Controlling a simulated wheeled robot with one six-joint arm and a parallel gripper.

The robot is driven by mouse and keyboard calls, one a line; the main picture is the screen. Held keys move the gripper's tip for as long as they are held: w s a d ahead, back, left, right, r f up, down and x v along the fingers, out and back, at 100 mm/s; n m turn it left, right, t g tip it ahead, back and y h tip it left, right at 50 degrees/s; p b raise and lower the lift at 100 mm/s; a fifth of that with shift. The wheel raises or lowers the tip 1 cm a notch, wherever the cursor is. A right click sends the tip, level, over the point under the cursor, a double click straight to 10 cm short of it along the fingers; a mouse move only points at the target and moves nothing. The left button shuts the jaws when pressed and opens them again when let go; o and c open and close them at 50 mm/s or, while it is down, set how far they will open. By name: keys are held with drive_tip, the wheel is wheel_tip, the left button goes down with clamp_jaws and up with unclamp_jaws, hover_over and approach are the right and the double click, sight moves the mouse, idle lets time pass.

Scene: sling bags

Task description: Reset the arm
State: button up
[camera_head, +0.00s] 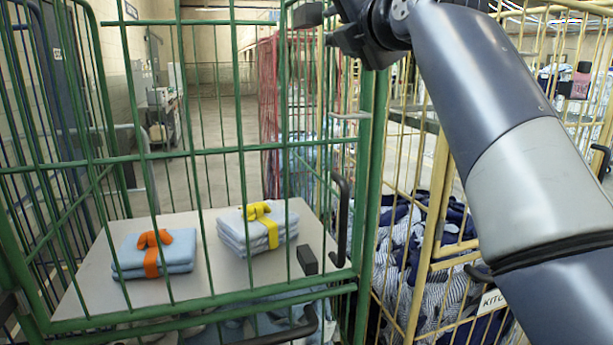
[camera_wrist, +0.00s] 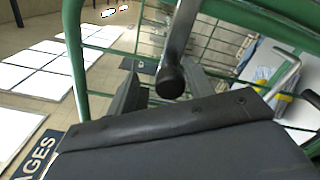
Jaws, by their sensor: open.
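My gripper (camera_head: 318,14) is at the top middle of the head view, partly cut off by the edge, near the top of the green cage's right post. In the wrist view its two dark fingers (camera_wrist: 158,92) stand apart with no bag between them. A grey rod with a black end (camera_wrist: 172,78) shows in front of them; I cannot tell whether it touches. A light-blue folded stack with an orange strap (camera_head: 153,254) and a paler stack with a yellow strap (camera_head: 258,227) lie on a grey board (camera_head: 195,285) inside the green cage.
The green wire cage (camera_head: 120,157) fills the left, with a black handle (camera_head: 341,220) on its right side. A yellow cage (camera_head: 428,240) with dark blue and striped cloth (camera_head: 410,265) stands to the right. Open floor (camera_head: 222,120) shows behind.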

drive_tip(key=shift+w+r+m, duration=0.1)
drive_tip(key=shift+r+m, duration=0.2)
drive_tip(key=shift+m, duration=0.1)
drive_tip(key=shift+d+r, duration=0.1)
